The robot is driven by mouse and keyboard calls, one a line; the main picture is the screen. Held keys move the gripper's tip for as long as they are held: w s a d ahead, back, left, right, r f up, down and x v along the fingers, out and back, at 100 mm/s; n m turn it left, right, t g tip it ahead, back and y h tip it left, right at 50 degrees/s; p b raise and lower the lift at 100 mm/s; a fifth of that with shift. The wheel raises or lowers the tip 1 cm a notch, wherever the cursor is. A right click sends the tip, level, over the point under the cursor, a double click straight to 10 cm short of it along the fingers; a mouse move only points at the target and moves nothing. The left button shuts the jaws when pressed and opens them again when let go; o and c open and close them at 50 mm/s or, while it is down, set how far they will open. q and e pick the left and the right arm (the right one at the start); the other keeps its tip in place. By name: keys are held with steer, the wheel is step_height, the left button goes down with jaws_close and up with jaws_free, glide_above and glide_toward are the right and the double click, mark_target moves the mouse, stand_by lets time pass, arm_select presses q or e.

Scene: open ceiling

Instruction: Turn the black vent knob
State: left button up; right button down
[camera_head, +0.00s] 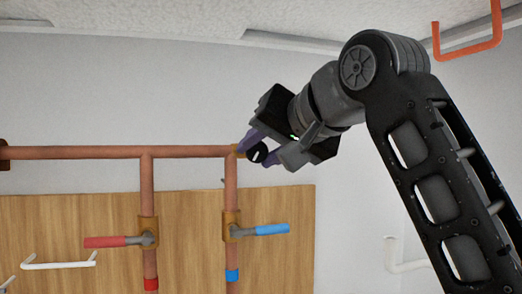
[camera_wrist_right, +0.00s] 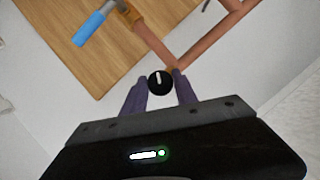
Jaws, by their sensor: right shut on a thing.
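The black vent knob (camera_head: 257,152) is a small round knob with a light bar across its face. It sits at the right end of the horizontal copper pipe (camera_head: 90,152). My right gripper (camera_head: 262,153) reaches in from the right with its two purple fingers on either side of the knob, shut on it. In the right wrist view the knob (camera_wrist_right: 160,82) shows between the fingertips of my right gripper (camera_wrist_right: 161,88), its light bar nearly upright. My left gripper is in neither view.
Below the pipe, a red-handled valve (camera_head: 112,242) and a blue-handled valve (camera_head: 262,230) are on vertical pipes before a wooden panel (camera_head: 190,250). A white handle-shaped bar (camera_head: 60,265) is at lower left. An orange pipe (camera_head: 468,48) hangs at upper right.

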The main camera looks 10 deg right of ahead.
steer(key=shift+a+f, duration=0.15)
steer(key=shift+f, duration=0.1)
steer(key=c, duration=1)
jaws_free()
steer(key=shift+r, duration=0.1)
steer(key=shift+s+r, duration=0.1)
steer(key=shift+s+d+r, duration=0.15)
steer(key=shift+s+d, duration=0.1)
steer(key=shift+s, duration=0.3)
steer(key=s+d, duration=0.1)
steer(key=s, duration=0.2)
steer(key=s+d, duration=0.1)
steer(key=s, duration=0.3)
steer(key=s+d, duration=0.1)
steer(key=s, duration=0.3)
steer(key=shift+s, duration=0.2)
steer(key=shift+d, duration=0.1)
